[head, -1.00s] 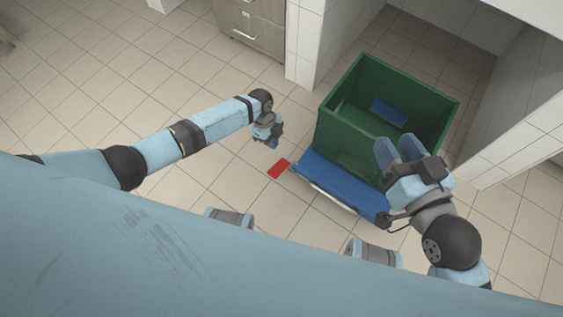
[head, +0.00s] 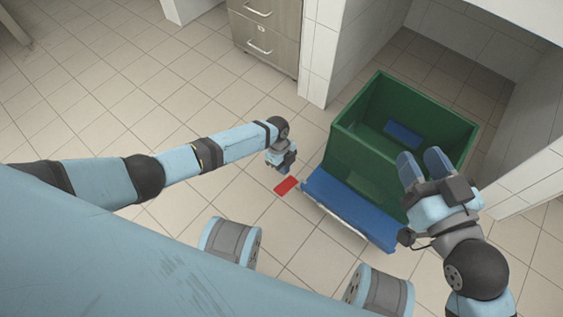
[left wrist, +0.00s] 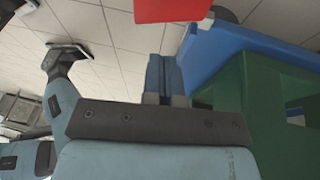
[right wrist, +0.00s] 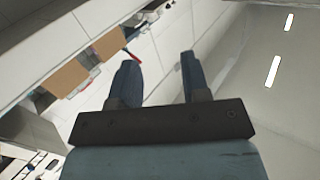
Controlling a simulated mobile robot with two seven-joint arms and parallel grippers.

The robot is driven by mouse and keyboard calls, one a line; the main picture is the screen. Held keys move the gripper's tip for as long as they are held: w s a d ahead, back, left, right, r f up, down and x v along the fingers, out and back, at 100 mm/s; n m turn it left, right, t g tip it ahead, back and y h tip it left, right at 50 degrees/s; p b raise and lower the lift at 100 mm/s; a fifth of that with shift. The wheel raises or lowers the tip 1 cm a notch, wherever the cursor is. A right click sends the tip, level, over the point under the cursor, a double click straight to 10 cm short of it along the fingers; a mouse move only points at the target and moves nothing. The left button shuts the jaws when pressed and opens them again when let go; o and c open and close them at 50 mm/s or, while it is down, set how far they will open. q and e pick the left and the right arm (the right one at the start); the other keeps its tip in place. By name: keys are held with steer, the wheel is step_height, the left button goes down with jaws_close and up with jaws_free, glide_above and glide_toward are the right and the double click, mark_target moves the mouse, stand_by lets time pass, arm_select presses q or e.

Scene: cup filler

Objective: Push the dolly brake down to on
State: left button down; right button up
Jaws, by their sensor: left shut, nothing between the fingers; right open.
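The red brake pedal (head: 286,186) sticks out low at the left end of the blue dolly (head: 352,212). It also shows at the top edge of the left wrist view (left wrist: 170,8), partly cut off. My left gripper (head: 287,168) is shut and empty, pointing down just beyond the pedal in the head view; I cannot tell its height above it. Its closed fingers (left wrist: 165,75) show in the left wrist view. My right gripper (head: 423,160) is open and empty, in front of the green crate's (head: 350,150) right side; its spread fingers (right wrist: 158,60) show in the right wrist view.
The green crate stands on the dolly, with a blue patch (head: 403,134) inside. A white tiled wall (head: 345,45) and a drawer cabinet (head: 265,40) stand behind. Tiled floor (head: 130,110) to the left is clear.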

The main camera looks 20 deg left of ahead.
mark_target(283, 189)
arm_select(q)
steer(key=b+x, duration=0.1)
steer(key=x, duration=0.3)
steer(key=a+b+x, duration=0.1)
steer(key=x, duration=0.1)
steer(key=shift+s+f+b, duration=0.2)
steer(key=shift+b, duration=0.15)
steer(key=shift+s+f, duration=0.2)
steer(key=shift+f, duration=0.15)
arm_select(e)
steer(key=n, duration=0.1)
steer(key=w+d+r+n+t, duration=0.1)
steer(key=n, duration=0.1)
steer(key=shift+w+d+y, duration=0.1)
steer(key=shift+w+y, duration=0.2)
steer(key=shift+y, duration=0.1)
arm_select(q)
steer(key=shift+s, duration=0.1)
